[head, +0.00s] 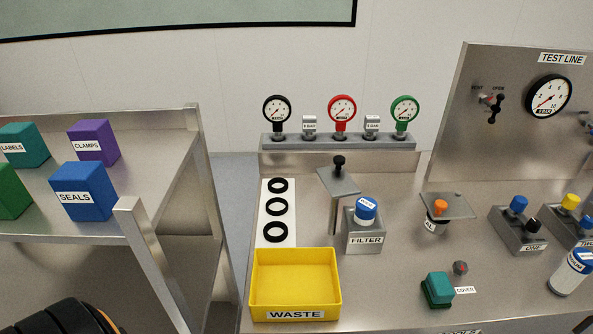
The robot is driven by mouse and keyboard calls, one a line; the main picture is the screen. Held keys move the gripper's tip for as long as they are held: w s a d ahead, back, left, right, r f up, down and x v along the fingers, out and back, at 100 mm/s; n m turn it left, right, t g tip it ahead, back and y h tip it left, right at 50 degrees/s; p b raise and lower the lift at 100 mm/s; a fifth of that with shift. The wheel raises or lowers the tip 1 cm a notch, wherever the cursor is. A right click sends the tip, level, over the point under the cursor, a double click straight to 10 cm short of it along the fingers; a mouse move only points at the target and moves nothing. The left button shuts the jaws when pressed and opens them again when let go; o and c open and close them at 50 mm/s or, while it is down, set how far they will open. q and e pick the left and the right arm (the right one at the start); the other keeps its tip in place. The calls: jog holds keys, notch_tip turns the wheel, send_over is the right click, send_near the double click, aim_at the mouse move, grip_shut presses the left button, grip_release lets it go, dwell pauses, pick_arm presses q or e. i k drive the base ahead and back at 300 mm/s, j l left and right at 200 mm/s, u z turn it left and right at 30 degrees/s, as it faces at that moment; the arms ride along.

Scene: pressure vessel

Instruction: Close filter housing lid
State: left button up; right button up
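The filter housing (364,233) is a grey metal box labelled FILTER on the steel bench. A cartridge with a blue top and white band (366,208) sticks up from its top. A flat grey plate with a black knob, which looks like the lid (340,183), sits on a thin upright post just left of the housing. The plate is off to the side, so the cartridge is uncovered from above. Neither of my grippers shows in the head view.
A yellow WASTE bin (295,283) stands in front, left of the housing. A white strip with black rings (276,212) lies behind it. A gauge rack (338,142) is at the back. Right are another plate (448,205) and a teal block (438,289).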

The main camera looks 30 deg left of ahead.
aim_at(337, 180)
jog(key=u, duration=0.75)
jog(key=i+l+u, duration=0.1)
jog(key=l+u, duration=0.3)
jog(key=l, duration=0.25)
jog(key=l+u, duration=0.35)
jog(key=l, duration=0.3)
